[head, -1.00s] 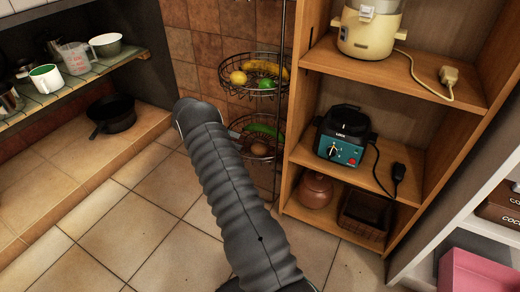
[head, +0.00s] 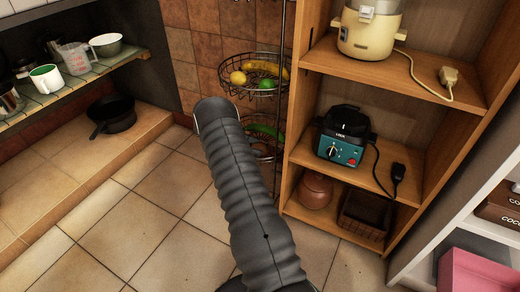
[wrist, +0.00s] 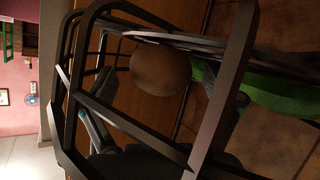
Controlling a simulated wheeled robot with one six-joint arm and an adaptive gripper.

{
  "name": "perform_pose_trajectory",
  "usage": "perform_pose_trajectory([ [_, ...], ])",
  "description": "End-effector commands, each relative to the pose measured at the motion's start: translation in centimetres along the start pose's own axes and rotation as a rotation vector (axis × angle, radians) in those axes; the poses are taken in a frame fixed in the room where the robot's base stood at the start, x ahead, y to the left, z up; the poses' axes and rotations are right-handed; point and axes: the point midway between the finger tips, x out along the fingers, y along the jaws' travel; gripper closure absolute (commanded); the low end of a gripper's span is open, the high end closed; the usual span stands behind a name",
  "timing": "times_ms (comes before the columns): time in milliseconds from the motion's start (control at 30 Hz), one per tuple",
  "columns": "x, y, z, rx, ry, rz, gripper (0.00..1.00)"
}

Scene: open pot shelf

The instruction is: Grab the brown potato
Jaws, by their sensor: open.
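The brown potato (wrist: 160,70) shows in the wrist view as a rounded brown shape behind dark basket wires. It lies in the lower wire basket (head: 284,155), which my arm partly covers in the head view. My gripper (wrist: 157,82) is open, with one finger on each side of the potato in the wrist view. Basket bars cross in front of the fingers. I cannot tell whether the fingers touch the potato. In the head view my gripper is hidden behind my arm.
A green item (wrist: 265,95) lies beside the potato. The upper basket (head: 252,91) holds a banana (head: 268,69), a lemon (head: 238,78) and other fruit. A wooden shelf (head: 330,170) stands close to the right of the baskets. Tiled floor at the left is clear.

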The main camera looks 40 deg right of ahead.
Motion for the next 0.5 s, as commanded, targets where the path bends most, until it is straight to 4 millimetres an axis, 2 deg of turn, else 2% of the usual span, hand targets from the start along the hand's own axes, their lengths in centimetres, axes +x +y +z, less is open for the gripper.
perform_pose_trajectory([
  [33,-0.02,0.0,0.0,0.0,0.0,0.0,0.09],
  [67,-0.02,0.0,-0.01,0.0,0.0,0.0,0.14],
  [300,-0.01,0.0,-0.02,0.0,0.0,0.001,0.74],
  [333,-0.01,0.0,-0.01,0.0,0.0,0.001,0.77],
  [500,-0.02,0.0,-0.03,0.0,0.0,0.001,0.77],
])
